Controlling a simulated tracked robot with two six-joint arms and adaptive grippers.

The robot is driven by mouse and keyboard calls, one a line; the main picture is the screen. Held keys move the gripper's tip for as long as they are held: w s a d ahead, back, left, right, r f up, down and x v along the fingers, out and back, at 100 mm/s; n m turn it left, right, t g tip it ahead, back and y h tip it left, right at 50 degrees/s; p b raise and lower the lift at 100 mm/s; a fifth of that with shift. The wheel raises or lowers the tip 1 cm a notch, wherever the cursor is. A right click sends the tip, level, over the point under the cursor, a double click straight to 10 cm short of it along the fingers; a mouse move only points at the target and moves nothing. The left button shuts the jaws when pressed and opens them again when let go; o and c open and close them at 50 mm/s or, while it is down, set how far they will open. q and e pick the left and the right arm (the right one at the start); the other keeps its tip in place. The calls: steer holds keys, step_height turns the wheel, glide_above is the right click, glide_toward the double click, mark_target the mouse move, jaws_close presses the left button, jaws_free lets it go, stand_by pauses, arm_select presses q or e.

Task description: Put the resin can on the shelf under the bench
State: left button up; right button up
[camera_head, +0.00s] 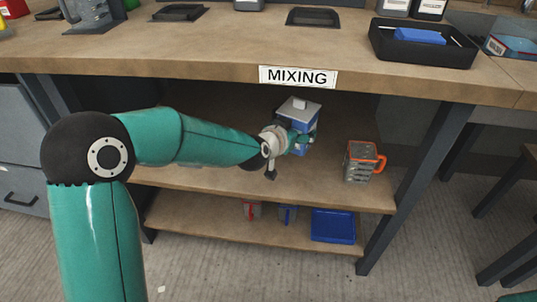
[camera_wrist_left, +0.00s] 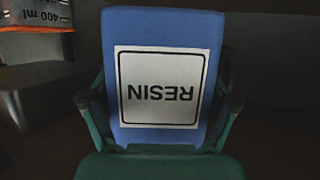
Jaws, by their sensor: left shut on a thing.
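The resin can (camera_head: 302,121) is blue with a grey top and sits under the bench front, over the upper shelf (camera_head: 330,192). My left gripper (camera_head: 299,139) reaches in from the left and is shut on the can's sides. In the left wrist view, the can (camera_wrist_left: 205,40) fills the middle between the fingers (camera_wrist_left: 161,103), and its white RESIN label appears upside down. The can leans slightly in the head view. I cannot tell whether its base touches the shelf. My right gripper is not in view.
A grey mug-like container (camera_head: 360,164) with an orange handle stands on the upper shelf to the right. The lower shelf holds a blue tray (camera_head: 333,226) and small red and blue items. The bench top (camera_head: 200,55) with its MIXING sign (camera_head: 298,77) overhangs; a dark leg (camera_head: 418,185) stands right.

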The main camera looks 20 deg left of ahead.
arm_select(q)
steer(key=f+b, duration=0.1)
steer(key=f, duration=0.1)
steer(key=f+b, duration=0.1)
steer(key=f, duration=0.1)
steer(key=shift+w+d+f, duration=0.15)
steer(key=shift+w+f, duration=0.05)
steer(key=shift+f, duration=0.15)
steer(key=shift+f+b, duration=1.25)
steer(key=shift+f, duration=1.1)
steer(key=shift+f, duration=0.1)
steer(key=o, duration=1.4)
steer(key=shift+s, duration=0.1)
